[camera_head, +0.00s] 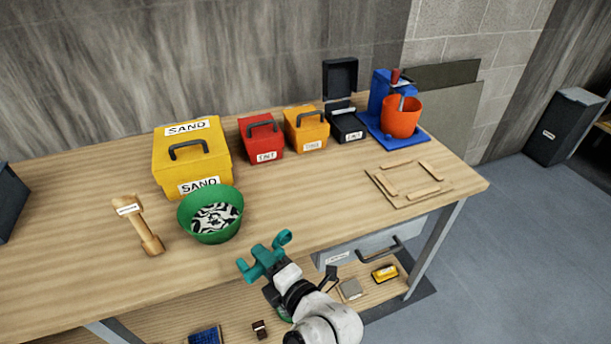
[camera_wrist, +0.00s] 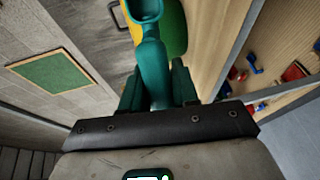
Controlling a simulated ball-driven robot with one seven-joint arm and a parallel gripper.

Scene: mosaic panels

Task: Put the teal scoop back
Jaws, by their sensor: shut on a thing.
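The teal scoop (camera_wrist: 151,50) is in my gripper (camera_wrist: 157,84), its round hollow end pointing away from the wrist. In the head view the scoop (camera_head: 283,239) shows its round end up and right of my gripper (camera_head: 262,265). My gripper is shut on it, in the air by the table's front edge, right of and nearer than the green bowl. The green bowl (camera_head: 186,218) holds black-and-white patterned contents. The yellow SAND box (camera_head: 212,152) stands closed behind the bowl. The gripper's teal fingers hide part of the scoop's handle.
The wooden table (camera_head: 85,260) holds a wooden stand (camera_head: 143,228), a red box (camera_head: 261,142), an orange box (camera_head: 307,132), an open black box (camera_head: 346,126) and an orange bucket (camera_head: 402,121) on a blue base. A wooden frame (camera_head: 407,204) lies right. A lower shelf holds small items.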

